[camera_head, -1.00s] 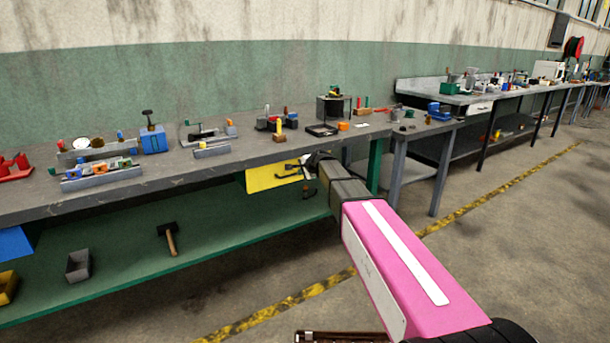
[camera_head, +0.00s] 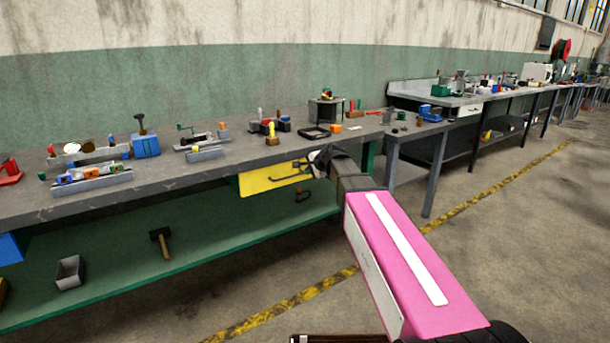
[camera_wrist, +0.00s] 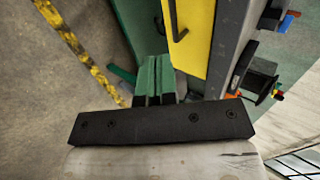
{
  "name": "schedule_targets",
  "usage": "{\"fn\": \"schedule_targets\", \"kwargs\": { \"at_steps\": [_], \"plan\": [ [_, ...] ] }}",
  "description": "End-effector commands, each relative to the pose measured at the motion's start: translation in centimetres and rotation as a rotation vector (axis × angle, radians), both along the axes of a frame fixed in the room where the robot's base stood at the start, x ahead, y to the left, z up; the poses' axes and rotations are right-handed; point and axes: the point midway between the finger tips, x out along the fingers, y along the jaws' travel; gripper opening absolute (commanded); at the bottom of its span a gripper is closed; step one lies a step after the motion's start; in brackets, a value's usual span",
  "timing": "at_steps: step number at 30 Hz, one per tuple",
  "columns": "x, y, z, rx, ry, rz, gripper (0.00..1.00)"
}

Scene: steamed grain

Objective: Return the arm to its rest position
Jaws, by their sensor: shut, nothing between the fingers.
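My arm reaches from the lower right toward the workbench in the head view. My gripper (camera_head: 318,163) is at its far end, in front of the bench's front edge and beside the yellow drawer front (camera_head: 272,178). In the wrist view my gripper (camera_wrist: 155,62) shows two green fingers close together above a dark crossbar, with nothing held. The yellow drawer front (camera_wrist: 187,45) with its dark handle (camera_wrist: 175,22) is near the fingers there. I cannot tell in the head view whether the gripper touches the drawer.
The grey workbench (camera_head: 110,187) carries several tools and small fixtures. A hammer (camera_head: 163,243) and a grey bin (camera_head: 69,272) sit on its green lower shelf (camera_head: 215,228). More benches continue to the right. The floor (camera_head: 530,240) right of my arm is clear.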

Motion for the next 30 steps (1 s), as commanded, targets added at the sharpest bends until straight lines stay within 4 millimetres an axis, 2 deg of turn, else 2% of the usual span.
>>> {"fn": "schedule_targets", "kwargs": {
  "at_steps": [5,8,11,15,21,24,27,30],
  "plan": [
    [-1.0,-0.6,0.3,-0.01,0.004,0.005,0.0],
    [-2.2,-1.6,-1.5,-0.066,0.018,0.034,0.0],
    [-4.6,-3.6,-5.2,-0.179,0.05,0.101,0.0],
    [-9.6,-7.2,-11.6,-0.382,0.124,0.252,0.0],
    [-17.7,-12.4,-19.2,-0.628,0.253,0.513,0.0],
    [-21.6,-14.6,-22.0,-0.716,0.319,0.648,0.0],
    [-24.9,-16.4,-24.0,-0.774,0.374,0.763,0.0],
    [-27.1,-17.5,-25.2,-0.81,0.412,0.846,0.0]
  ]
}}
